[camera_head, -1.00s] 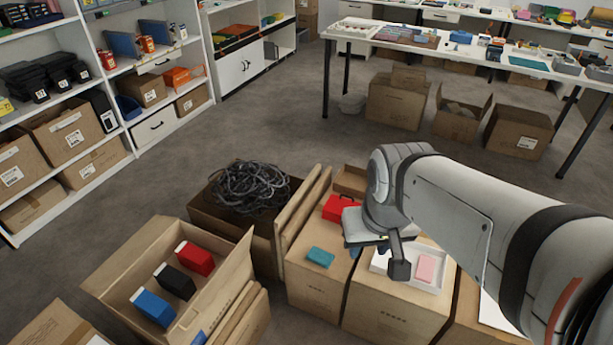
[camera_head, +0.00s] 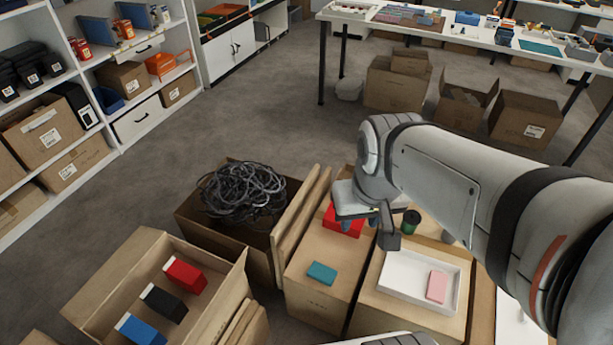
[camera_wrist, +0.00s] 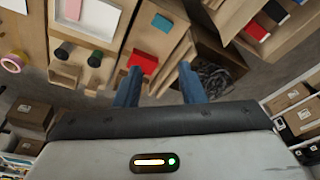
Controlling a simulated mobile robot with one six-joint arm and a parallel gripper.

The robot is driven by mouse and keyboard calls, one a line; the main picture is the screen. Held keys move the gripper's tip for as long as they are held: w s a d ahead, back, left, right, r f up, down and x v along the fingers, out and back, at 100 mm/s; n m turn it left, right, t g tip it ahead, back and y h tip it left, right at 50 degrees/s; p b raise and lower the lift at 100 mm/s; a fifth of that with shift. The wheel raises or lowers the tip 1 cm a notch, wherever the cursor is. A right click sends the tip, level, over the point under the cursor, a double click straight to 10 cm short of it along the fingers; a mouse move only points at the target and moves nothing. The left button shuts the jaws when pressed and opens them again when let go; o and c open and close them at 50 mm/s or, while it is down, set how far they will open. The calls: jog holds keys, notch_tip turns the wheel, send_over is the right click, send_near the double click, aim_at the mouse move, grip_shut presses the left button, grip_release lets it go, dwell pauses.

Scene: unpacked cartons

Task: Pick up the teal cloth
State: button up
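The teal cloth (camera_head: 321,273) is a small flat folded block on top of a closed brown carton (camera_head: 303,262). It also shows near the top of the wrist view (camera_wrist: 162,22). My gripper (camera_head: 358,222) is above the cartons, higher in the head picture than the cloth and to its right. In the wrist view its two blue fingers (camera_wrist: 159,86) are wide apart with nothing between them. A red box (camera_wrist: 142,62) lies below the gripper, on the same carton as the cloth, and one finger partly covers it in the head view.
A white tray (camera_head: 398,286) with a pink cloth (camera_head: 437,287) is on the carton to the right. A dark green cylinder (camera_head: 411,221) stands behind it. Open cartons with black cables (camera_head: 242,190) and coloured boxes (camera_head: 186,274) stand to the left. Raised flaps (camera_head: 300,214) edge the teal cloth's carton.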

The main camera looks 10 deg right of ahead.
aim_at(322, 271)
jog(key=shift+o, duration=0.4)
jog(key=shift+a, duration=0.2)
